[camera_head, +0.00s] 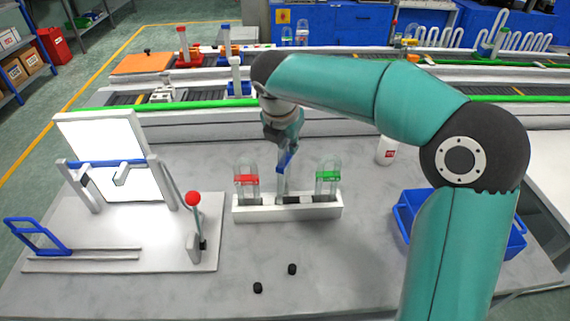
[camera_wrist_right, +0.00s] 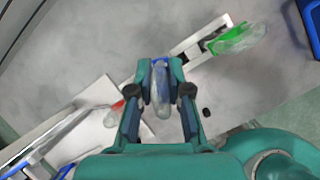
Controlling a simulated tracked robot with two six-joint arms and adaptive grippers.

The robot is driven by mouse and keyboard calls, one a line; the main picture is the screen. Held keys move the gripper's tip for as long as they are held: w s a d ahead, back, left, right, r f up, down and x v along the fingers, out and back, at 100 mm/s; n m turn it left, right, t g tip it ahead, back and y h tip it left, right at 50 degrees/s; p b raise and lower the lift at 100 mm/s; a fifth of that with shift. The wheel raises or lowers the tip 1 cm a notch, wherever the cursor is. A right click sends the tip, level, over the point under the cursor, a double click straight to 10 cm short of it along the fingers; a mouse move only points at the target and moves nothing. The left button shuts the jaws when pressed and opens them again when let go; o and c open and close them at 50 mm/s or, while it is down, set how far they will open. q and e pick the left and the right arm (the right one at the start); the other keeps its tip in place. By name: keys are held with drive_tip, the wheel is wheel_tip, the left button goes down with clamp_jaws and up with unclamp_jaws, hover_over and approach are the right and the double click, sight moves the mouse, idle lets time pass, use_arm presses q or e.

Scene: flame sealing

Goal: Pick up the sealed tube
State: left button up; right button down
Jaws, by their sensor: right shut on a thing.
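My right gripper (camera_head: 286,160) reaches down over the middle of a white rack (camera_head: 290,212). In the right wrist view its fingers (camera_wrist_right: 160,68) are shut on a clear tube with a blue band (camera_wrist_right: 160,92). In the head view the gripper partly hides this tube, so I cannot tell whether it touches the rack. A clear tube with a red band (camera_head: 246,180) stands at the rack's left end. A clear tube with a green band (camera_head: 327,176) stands at its right end. I cannot tell which tubes are sealed. My left gripper is in neither view.
A fixture with a bright white panel (camera_head: 104,145) and a red-knobbed lever (camera_head: 193,199) stands at the left. Two small black caps (camera_head: 292,269) lie in front of the rack. A blue bin (camera_head: 404,216) and a white bottle (camera_head: 386,151) are to the right. Conveyors run behind.

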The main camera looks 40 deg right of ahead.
wheel_tip(320, 180, up, 20)
drive_tip(key=m+g+p, duration=0.1)
drive_tip(key=m+p, duration=0.1)
drive_tip(key=p, duration=0.3)
wheel_tip(320, 180, down, 19)
drive_tip(key=s+m+g+p, duration=0.1)
drive_tip(key=m+g, duration=0.3)
drive_tip(key=m, duration=0.5)
drive_tip(key=shift+s+r+m, duration=0.15)
drive_tip(key=shift+s+m, duration=0.25)
drive_tip(key=shift+s, duration=0.05)
drive_tip(key=shift+d, duration=0.1)
idle(0.3)
